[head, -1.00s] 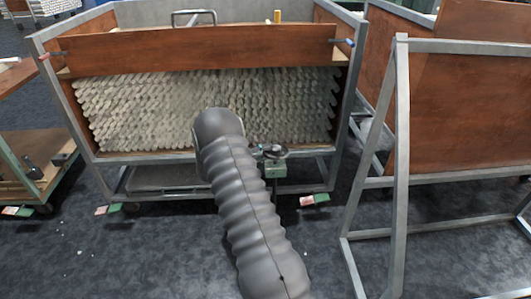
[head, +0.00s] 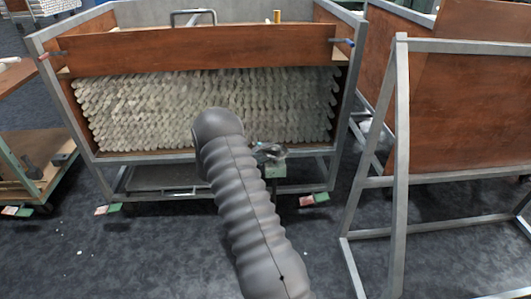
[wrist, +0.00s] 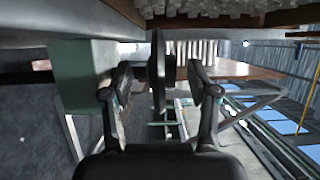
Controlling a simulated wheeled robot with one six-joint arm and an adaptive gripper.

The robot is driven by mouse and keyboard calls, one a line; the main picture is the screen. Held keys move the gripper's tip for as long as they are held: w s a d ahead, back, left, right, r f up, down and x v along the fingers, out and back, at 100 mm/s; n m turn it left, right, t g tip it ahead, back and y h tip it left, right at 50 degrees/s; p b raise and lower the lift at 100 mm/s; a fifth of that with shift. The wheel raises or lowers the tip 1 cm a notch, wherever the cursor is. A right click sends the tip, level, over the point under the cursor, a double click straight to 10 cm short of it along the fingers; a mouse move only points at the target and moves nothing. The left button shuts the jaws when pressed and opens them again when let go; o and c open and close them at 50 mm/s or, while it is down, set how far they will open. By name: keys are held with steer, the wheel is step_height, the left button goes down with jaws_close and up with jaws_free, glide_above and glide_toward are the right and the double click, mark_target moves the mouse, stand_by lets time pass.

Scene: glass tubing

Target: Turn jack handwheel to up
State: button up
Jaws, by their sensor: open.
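The jack handwheel (wrist: 157,72) is a dark disc seen nearly edge-on in the wrist view. My gripper (wrist: 160,88) is open, with one finger on each side of the wheel's rim and visible gaps between. The green jack body (wrist: 82,80) is to the left of the wheel. In the head view the small dark handwheel (head: 269,150) sits by the green jack (head: 276,170) in front of the cart. My gripper is mostly hidden there behind my grey sleeved arm, and I cannot make out its fingers clearly.
A metal-framed cart (head: 190,157) with brown panels holds stacked glass tubes (head: 285,105) just behind the jack. A low trolley (head: 38,165) stands at the left.

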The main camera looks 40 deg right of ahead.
steer(key=shift+a, duration=0.1)
steer(key=w+a, duration=0.1)
steer(key=a, duration=1)
steer(key=shift+w+a, duration=0.3)
steer(key=shift+a, duration=0.1)
